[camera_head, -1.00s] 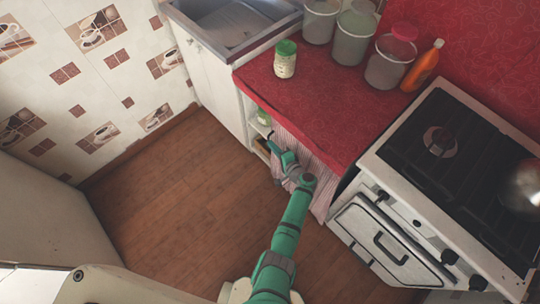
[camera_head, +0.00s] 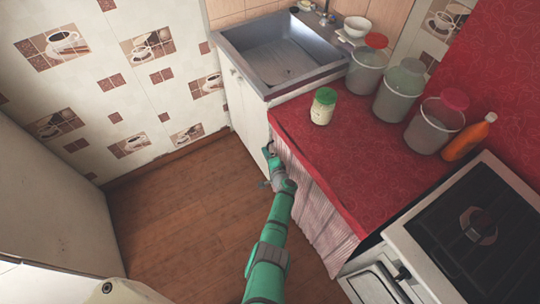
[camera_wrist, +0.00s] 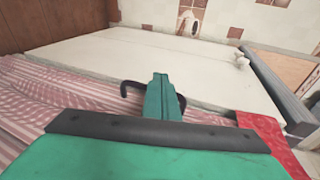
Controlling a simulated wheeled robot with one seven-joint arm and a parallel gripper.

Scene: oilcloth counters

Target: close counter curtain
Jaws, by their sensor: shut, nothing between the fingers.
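The counter curtain (camera_head: 318,212) is a pink-and-white striped cloth hanging under the red-covered counter (camera_head: 345,170). In the head view it spans the front from the white sink cabinet to the stove, and no open shelf shows. My gripper (camera_head: 269,152) is at the curtain's left end, beside the cabinet edge. In the wrist view the green fingers (camera_wrist: 160,84) are shut with nothing between them, and striped cloth (camera_wrist: 60,105) lies to their left and below. Whether the fingers touch the cloth I cannot tell.
The white sink cabinet (camera_head: 243,110) stands directly left of the curtain, and the stove (camera_head: 470,235) is at the right. A green-lidded jar (camera_head: 323,108) stands near the counter edge, with lidded buckets and an orange bottle (camera_head: 468,138) behind. The wooden floor (camera_head: 180,220) is clear.

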